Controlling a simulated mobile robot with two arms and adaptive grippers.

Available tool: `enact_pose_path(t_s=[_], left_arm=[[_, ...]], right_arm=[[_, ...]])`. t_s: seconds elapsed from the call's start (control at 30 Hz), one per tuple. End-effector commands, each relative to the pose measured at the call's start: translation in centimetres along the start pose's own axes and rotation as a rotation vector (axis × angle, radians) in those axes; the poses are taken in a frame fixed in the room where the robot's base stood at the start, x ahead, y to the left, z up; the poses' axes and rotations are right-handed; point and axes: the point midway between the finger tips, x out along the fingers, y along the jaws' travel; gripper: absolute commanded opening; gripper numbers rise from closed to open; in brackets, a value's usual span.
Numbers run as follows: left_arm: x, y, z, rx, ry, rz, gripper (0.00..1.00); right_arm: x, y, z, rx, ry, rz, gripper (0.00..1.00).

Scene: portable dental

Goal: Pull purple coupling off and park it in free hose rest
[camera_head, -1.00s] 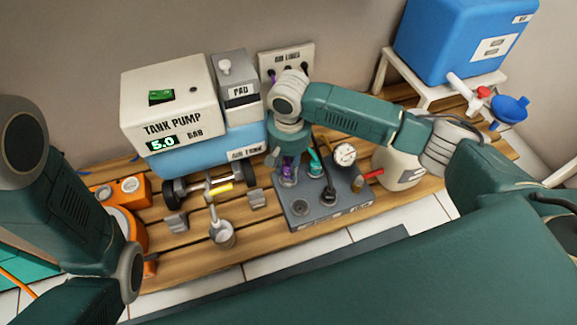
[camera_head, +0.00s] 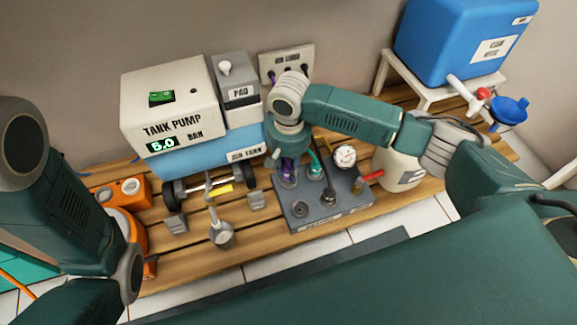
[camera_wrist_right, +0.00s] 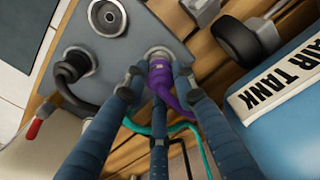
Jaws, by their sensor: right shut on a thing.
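The purple coupling (camera_head: 288,167) stands at the back left port of the grey manifold block (camera_head: 340,206). My right gripper (camera_wrist_right: 156,82) is shut on the purple coupling, which also shows in the right wrist view (camera_wrist_right: 163,75) between its fingers. A pale ring of the port shows right beside the coupling; I cannot tell whether they are still joined. The purple hose bends away beneath the fingers. My left gripper is out of view; only my left arm shows. Two small grey blocks (camera_head: 176,223) (camera_head: 256,200) stand left of the manifold; I cannot tell which thing is the hose rest.
A teal coupling (camera_head: 315,168), a black coupling (camera_wrist_right: 76,75) and a gauge (camera_head: 345,156) crowd the manifold. An open port (camera_wrist_right: 106,16) sits at its front left. The blue air tank (camera_head: 200,153) and a slim metal stand (camera_head: 222,235) are to the left.

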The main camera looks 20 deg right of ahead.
Motion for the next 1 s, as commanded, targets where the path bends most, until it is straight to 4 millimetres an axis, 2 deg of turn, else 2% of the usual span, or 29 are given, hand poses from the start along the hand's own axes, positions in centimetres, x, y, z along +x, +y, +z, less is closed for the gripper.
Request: enact_pose_path(t_s=[1.0], left_arm=[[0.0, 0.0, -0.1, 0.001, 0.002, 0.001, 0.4]], right_arm=[[1.7, 0.0, 0.0, 0.0, 0.0, -0.001, 0.0]])
